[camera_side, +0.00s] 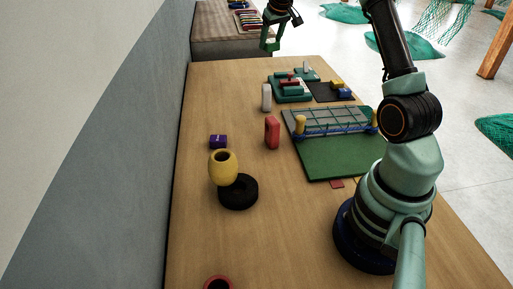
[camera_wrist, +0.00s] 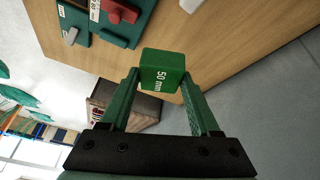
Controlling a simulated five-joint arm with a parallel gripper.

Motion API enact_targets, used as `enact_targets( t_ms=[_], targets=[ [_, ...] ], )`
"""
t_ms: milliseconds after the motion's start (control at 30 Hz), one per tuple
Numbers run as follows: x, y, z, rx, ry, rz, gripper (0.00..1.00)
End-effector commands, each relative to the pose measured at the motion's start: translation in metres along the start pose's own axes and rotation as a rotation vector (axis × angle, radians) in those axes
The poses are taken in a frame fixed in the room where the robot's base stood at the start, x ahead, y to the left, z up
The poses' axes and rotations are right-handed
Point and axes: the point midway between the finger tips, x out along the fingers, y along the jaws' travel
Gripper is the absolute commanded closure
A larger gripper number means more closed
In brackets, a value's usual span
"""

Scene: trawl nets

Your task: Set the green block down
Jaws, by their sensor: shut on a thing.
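The green block (camera_wrist: 162,70) is marked "50 mm" and sits between the fingertips of my gripper (camera_wrist: 161,82) in the wrist view. My gripper is shut on it. In the side view my gripper (camera_side: 271,40) is at the top, near the far end of the wooden table (camera_side: 230,100). There its green fingers and the block are too small and alike to tell apart clearly. In the wrist view the table top and its edge show behind the block. The height of the block above the table cannot be told.
Teal trays with small parts (camera_side: 291,87) stand at the table's far right. A green mat with a net frame (camera_side: 345,160) lies nearer. A white block (camera_side: 266,98), red block (camera_side: 272,133), purple box (camera_side: 218,141), yellow cup (camera_side: 223,167) and black ring (camera_side: 238,192) stand along the middle.

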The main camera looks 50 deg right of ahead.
Motion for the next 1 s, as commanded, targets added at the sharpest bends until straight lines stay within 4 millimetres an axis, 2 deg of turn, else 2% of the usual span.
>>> enact_targets(
  t_ms=[33, 200, 300, 400, 533, 633, 1000],
  targets=[
    [-0.001, -0.029, -0.004, -0.032, 0.004, -0.021, 0.95],
    [-0.007, -0.103, -0.007, -0.105, 0.011, -0.076, 0.95],
    [-0.01, -0.135, -0.006, -0.135, 0.014, -0.099, 0.95],
    [-0.013, -0.156, -0.005, -0.157, 0.015, -0.115, 0.95],
    [-0.012, -0.17, -0.002, -0.168, 0.015, -0.125, 0.95],
    [0.0, -0.173, 0.005, -0.171, 0.012, -0.127, 0.95],
    [0.08, -0.18, 0.044, -0.17, 0.01, -0.126, 0.95]
  ],
)
